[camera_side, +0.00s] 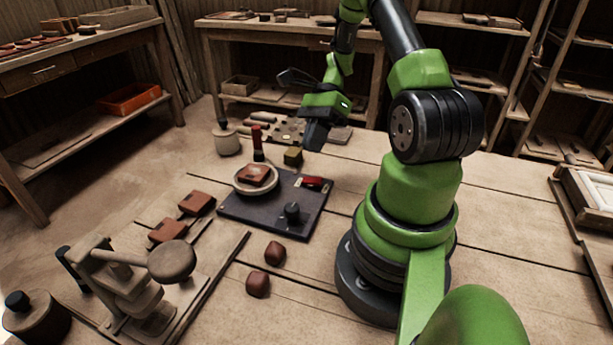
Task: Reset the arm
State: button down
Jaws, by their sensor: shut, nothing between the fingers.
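My gripper (316,134) is shut and empty. It is raised above the far part of the wooden work table (400,165), pointing down, to the right of a small olive block (293,156). My green and black arm rises from its base on the right and bends over toward the table's back edge. The gripper appears apart from everything below it, though its exact height is hard to tell.
A dark board (262,220) holds a round dish with a brown tile (254,174), a red item (312,182) and a black knob (292,212). A press (145,275) stands front left. Two clay lumps (258,284) lie near my base. The table's right side is mostly clear.

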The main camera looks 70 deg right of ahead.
jog(key=w+a+r+n+h, duration=0.1)
jog(key=a+r+n+h, duration=0.2)
jog(key=a+r+n, duration=0.3)
jog(key=w+a+r+n+h, duration=0.2)
jog(key=a+r+n+h, duration=0.15)
jog(key=r, duration=0.45)
jog(key=s+a+r+n+t, duration=0.6)
jog(key=a+n, duration=0.3)
jog(key=n, duration=0.2)
jog(key=shift+s+a+r+h, duration=0.35)
jog(key=shift+s+r, duration=0.25)
jog(key=shift+s, duration=0.25)
